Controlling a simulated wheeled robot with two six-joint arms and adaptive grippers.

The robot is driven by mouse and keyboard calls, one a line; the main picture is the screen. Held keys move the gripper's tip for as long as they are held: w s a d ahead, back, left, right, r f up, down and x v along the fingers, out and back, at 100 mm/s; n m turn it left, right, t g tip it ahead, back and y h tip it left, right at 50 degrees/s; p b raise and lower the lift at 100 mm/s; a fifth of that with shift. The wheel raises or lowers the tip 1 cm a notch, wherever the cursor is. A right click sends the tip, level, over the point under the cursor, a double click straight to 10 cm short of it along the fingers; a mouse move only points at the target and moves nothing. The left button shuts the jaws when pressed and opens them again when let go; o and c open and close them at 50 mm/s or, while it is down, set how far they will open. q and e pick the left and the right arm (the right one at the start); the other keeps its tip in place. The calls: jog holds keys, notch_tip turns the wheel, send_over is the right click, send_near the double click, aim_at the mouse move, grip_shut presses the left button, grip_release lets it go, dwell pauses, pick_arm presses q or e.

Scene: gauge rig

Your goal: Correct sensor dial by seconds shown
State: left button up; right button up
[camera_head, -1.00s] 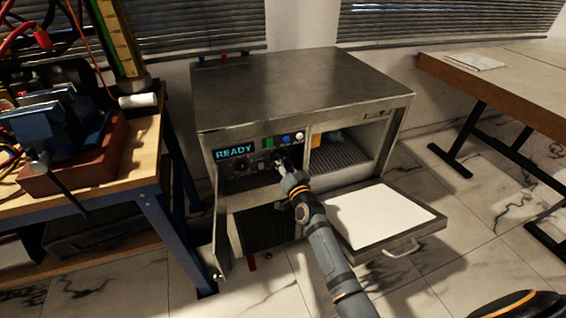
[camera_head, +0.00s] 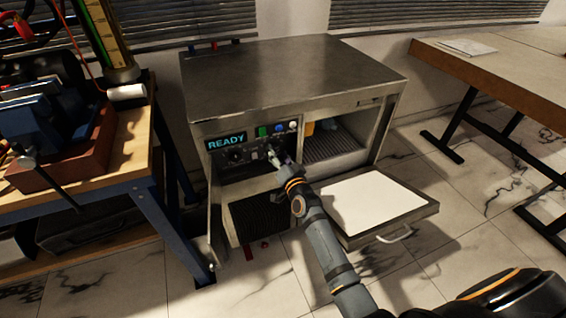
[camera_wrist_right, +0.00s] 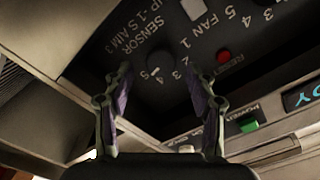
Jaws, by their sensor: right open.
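The metal rig (camera_head: 290,75) stands in the middle of the head view. Its dark front panel has a display (camera_head: 227,141) reading READY. In the right wrist view the panel is tilted, with the label SENSOR (camera_wrist_right: 147,42) and small text above a dark dial (camera_wrist_right: 160,65); numbers ring it. The dial's exact setting is too dim to tell. My right gripper (camera_head: 277,157) is at the panel, and in the wrist view its two fingers (camera_wrist_right: 160,72) stand open on either side of the dial. Whether they touch it I cannot tell. My left gripper is not in view.
A red button (camera_wrist_right: 224,56) and a FAN label (camera_wrist_right: 196,22) are beside the dial. An open drop-down door (camera_head: 425,207) with a white inner panel juts out at the right. A workbench (camera_head: 130,160) stands left, a table (camera_head: 520,75) right.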

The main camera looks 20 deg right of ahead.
jog(key=s, duration=1)
jog(key=shift+s+d, duration=0.2)
jog(key=shift+s, duration=0.15)
